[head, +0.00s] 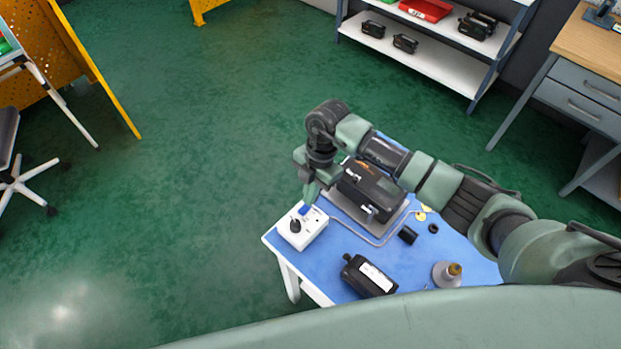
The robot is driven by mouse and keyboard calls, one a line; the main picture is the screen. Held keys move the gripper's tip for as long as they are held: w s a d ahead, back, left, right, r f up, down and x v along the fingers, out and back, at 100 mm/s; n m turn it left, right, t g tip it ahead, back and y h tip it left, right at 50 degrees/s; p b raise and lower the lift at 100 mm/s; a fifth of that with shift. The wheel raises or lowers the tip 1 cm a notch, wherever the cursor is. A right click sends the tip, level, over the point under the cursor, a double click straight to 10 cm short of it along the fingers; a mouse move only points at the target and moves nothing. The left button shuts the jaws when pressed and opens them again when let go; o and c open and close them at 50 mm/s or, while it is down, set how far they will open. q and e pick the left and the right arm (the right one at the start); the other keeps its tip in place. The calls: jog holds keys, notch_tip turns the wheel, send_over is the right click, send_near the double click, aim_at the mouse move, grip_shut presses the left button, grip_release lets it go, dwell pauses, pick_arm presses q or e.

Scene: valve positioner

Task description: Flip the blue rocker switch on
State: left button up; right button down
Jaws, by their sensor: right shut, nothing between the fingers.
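The blue rocker switch (304,210) sits on top of a white control box (293,237) at the left corner of the blue-topped table. A black knob (295,226) stands on the same box. My right gripper (309,198) is shut and empty, pointing down, with its fingertips right at the switch. I cannot tell whether they touch it. The gripper partly hides the switch, and which way the rocker is tilted is too small to see. My left gripper is not in view.
A black valve positioner (372,190) on a grey plate is right of the box, partly behind my right arm. A bent metal tube (375,243), a black unit (368,276), a grey cone-shaped part (446,273) and small black parts lie on the table (330,262). Open floor lies left.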

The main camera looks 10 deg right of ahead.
jog(key=shift+f, duration=0.7)
jog(key=shift+d, duration=0.1)
jog(key=shift+w+d+f+b, duration=0.1)
jog(key=shift+d+f+b, duration=0.05)
jog(key=shift+f+b, duration=0.45)
jog(key=shift+r+g+y, duration=0.2)
jog(key=shift+g+y, duration=0.1)
jog(key=shift+y, duration=0.1)
jog(key=shift+s+a+r+p, duration=0.4)
jog(key=shift+a+p, duration=0.25)
jog(key=shift+p, duration=0.1)
